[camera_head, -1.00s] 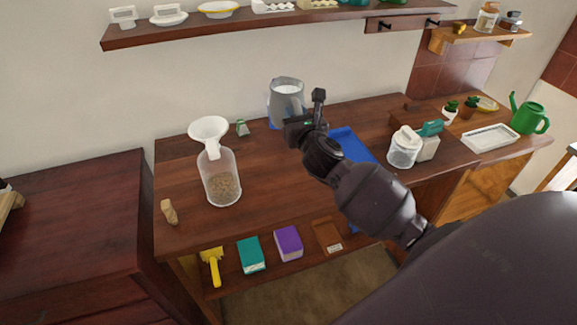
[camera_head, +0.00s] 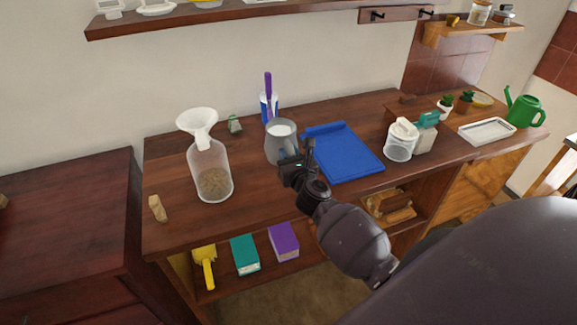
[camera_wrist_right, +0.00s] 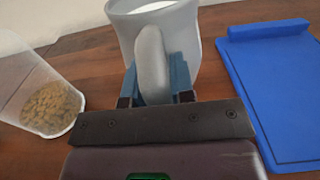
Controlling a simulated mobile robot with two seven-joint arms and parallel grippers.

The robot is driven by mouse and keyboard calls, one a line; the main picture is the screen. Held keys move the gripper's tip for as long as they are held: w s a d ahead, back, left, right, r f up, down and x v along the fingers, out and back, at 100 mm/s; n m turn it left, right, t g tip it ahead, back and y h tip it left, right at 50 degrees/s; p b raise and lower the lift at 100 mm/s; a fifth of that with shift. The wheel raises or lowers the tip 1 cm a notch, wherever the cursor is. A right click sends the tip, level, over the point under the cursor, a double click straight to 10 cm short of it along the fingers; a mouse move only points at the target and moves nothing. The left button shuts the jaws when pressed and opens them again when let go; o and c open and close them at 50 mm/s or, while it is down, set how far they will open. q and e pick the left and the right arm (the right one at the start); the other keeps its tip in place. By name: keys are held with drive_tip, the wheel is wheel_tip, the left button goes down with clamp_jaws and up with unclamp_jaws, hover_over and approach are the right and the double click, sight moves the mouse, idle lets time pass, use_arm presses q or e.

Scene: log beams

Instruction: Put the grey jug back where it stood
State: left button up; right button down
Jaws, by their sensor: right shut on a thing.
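The grey jug (camera_head: 280,146) is upright at the middle of the wooden counter, with pale contents showing at its top. My right gripper (camera_head: 297,172) is in front of the jug and shut on its handle. In the right wrist view the jug (camera_wrist_right: 188,32) fills the top middle, and its handle is between the fingers of my right gripper (camera_wrist_right: 158,88). Whether the jug's base touches the counter is hard to tell. My left gripper is not in view.
A blue board (camera_head: 345,155) lies right of the jug. A bottle with a funnel (camera_head: 210,172) stands left. A blue-and-white holder with a purple item (camera_head: 268,105) stands behind. A clear canister (camera_head: 400,145) stands farther right. The counter (camera_head: 255,205) is bare in front.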

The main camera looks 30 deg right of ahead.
wheel_tip(320, 180, down, 4)
drive_tip(key=shift+r+b, duration=0.25)
drive_tip(key=shift+b, duration=0.55)
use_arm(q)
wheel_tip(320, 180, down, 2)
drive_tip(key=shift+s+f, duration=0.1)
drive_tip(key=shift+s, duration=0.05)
use_arm(e)
drive_tip(key=shift+r, duration=0.15)
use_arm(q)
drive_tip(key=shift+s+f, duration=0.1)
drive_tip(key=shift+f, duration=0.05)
use_arm(e)
drive_tip(key=shift+f, duration=0.2)
drive_tip(key=c, duration=1)
unclamp_jaws()
drive_tip(key=shift+r, duration=0.15)
